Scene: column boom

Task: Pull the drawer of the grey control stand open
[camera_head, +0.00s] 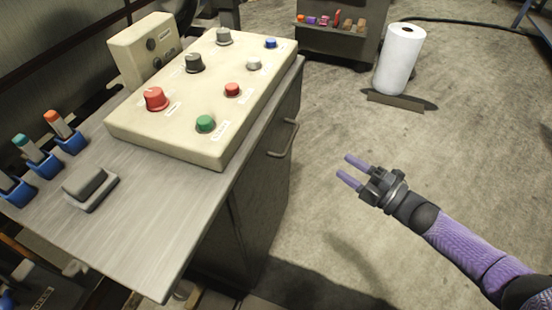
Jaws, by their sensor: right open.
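The grey control stand (150,225) fills the left of the view, its metal top carrying a cream panel with red, green, blue and grey knobs. On its right side face is a drawer front (262,150) with a grey bar handle (287,140). The drawer looks shut, its front flush with the stand's side. My right gripper (348,171) comes in from the right. Its two purple fingers are apart and empty, pointing left toward the stand. It is to the right of the handle, with clear space between them. My left gripper is not in view.
A white roll (400,60) stands on the floor at the back right. A dark cabinet (342,40) with small coloured items stands behind. Blue holders (70,140) and a grey block (90,187) sit on the stand's top. The concrete floor around my right gripper is clear.

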